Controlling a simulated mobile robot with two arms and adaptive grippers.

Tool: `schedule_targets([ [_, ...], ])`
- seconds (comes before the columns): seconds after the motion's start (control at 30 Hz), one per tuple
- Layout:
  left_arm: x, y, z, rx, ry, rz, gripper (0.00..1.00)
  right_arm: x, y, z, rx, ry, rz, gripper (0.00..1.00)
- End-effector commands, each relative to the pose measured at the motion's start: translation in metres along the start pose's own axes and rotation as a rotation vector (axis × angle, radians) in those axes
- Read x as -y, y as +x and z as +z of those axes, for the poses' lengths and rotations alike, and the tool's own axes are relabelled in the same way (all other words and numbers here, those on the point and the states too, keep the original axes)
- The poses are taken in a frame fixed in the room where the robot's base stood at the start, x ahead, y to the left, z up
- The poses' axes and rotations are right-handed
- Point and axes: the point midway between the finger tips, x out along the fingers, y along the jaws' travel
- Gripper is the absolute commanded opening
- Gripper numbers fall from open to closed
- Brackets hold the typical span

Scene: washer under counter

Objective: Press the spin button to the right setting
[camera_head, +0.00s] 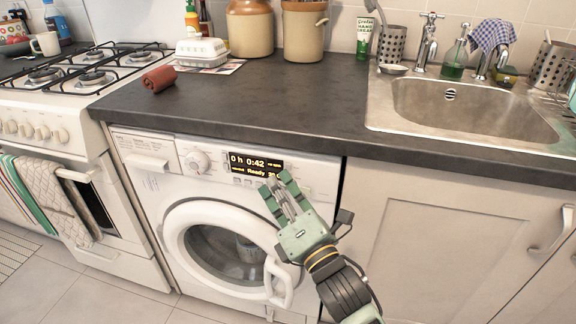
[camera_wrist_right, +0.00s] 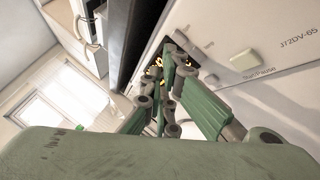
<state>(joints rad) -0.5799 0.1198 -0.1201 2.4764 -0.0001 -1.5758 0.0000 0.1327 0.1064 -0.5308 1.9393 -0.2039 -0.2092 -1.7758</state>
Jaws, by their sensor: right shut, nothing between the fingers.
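The white washer (camera_head: 140,177) stands under the dark counter. Its lit display (camera_head: 256,166) reads "0 h 0:42" and "Ready", with smaller text I cannot fully read. My right gripper (camera_head: 277,182) is shut and empty, with its fingertips at the lower right of the display. The buttons around the fingertips are partly hidden, and I cannot tell the spin button apart or whether the tips touch the panel. In the right wrist view, the shut fingers (camera_wrist_right: 165,75) cover most of the display. A button labelled "Start/Pause" (camera_wrist_right: 248,58) shows to their right. My left gripper is not in view.
The washer's round door (camera_head: 180,222) is shut below the panel. The counter edge (camera_head: 240,136) overhangs just above the panel. A cabinet (camera_head: 440,220) stands to the right and a stove (camera_head: 50,125) to the left. A red rolled cloth (camera_head: 159,79) lies on the counter.

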Motion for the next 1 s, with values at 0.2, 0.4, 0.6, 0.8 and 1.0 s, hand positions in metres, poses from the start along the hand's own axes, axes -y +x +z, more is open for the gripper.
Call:
schedule_targets([
  [0.2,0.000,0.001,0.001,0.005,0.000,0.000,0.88,-0.002,-0.002,-0.002,0.000,-0.001,0.000,0.00],
  [0.4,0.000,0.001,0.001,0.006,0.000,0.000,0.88,-0.003,-0.004,-0.003,-0.001,0.000,-0.001,0.00],
  [0.6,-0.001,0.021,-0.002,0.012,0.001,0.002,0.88,-0.013,-0.016,-0.012,-0.002,0.003,-0.001,0.00],
  [0.8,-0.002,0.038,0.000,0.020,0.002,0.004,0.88,-0.022,-0.030,-0.022,-0.002,0.003,-0.001,0.00],
  [1.0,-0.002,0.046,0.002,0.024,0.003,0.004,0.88,-0.028,-0.037,-0.027,0.000,0.000,0.001,0.00],
])
